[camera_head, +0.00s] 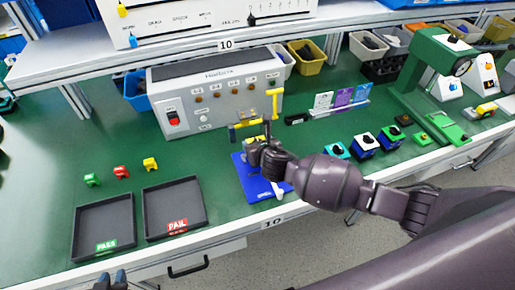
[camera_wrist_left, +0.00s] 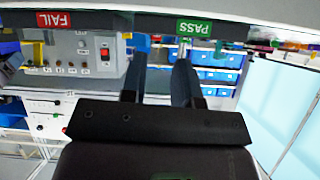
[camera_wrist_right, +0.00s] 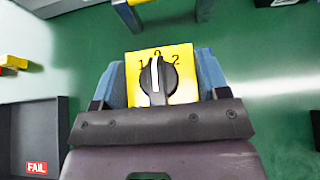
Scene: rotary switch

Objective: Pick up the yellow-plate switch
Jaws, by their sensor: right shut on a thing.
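The yellow-plate switch (camera_wrist_right: 183,54) shows in the right wrist view, with a black rotary knob, a white pointer line and the marks 1, 0 and 2. My right gripper (camera_wrist_right: 160,82) is shut on it, with one blue finger on each side of the plate. In the head view my right gripper (camera_head: 262,148) is over the blue mat, and the switch is mostly hidden there. My left gripper (camera_head: 111,281) is empty at the bottom edge, below the trays, its fingers apart. The left fingers also show in the left wrist view (camera_wrist_left: 160,68).
A yellow-and-blue fixture (camera_head: 273,104) stands just behind the right gripper, before the grey test box (camera_head: 215,92). The blue mat (camera_head: 250,181) lies below. PASS tray (camera_head: 78,232) and FAIL tray (camera_head: 199,206) are at left. Several switches (camera_head: 364,141) stand at right.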

